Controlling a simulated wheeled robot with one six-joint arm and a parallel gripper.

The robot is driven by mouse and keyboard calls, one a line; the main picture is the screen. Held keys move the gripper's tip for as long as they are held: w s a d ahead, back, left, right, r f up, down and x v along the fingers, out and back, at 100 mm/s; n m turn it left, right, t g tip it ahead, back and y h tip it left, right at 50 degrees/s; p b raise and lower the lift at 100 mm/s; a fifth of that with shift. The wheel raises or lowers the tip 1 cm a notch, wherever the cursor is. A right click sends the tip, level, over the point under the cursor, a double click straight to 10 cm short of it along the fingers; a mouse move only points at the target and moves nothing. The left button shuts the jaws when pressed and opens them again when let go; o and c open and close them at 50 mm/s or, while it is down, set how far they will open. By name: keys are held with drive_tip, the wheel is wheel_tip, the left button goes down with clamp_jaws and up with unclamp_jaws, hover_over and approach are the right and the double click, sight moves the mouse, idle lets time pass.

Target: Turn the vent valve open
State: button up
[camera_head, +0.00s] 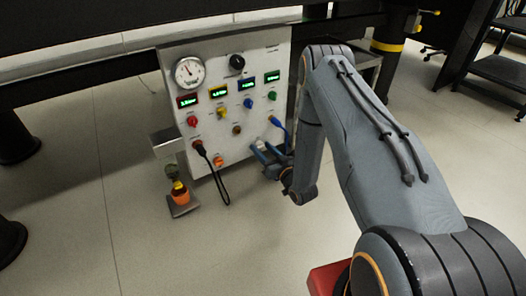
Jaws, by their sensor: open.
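A light grey control panel (262,95) stands upright below a dark beam. I cannot tell for sure which part on it is the vent valve. A black round knob (237,62) sits at its top. A small orange-red knob (218,161) sits low on its face. I cannot tell whether the fingers touch the panel.
An orange-and-yellow fitting (180,193) stands at lower left. The floor (120,200) in front is clear.

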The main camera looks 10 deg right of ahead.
drive_tip(key=c, duration=1.1)
drive_tip(key=shift+o, duration=0.2)
drive_tip(key=shift+p, duration=0.3)
drive_tip(key=m+p, duration=0.2)
drive_tip(key=m, duration=0.2)
drive_tip(key=shift+s+r+p, duration=0.1)
drive_tip(key=shift+p, duration=0.3)
drive_tip(key=m+p, duration=0.2)
drive_tip(key=m, duration=0.2)
drive_tip(key=shift+m, duration=0.3)
drive_tip(key=shift+m+p, duration=1.45)
drive_tip(key=shift+m, duration=2.55)
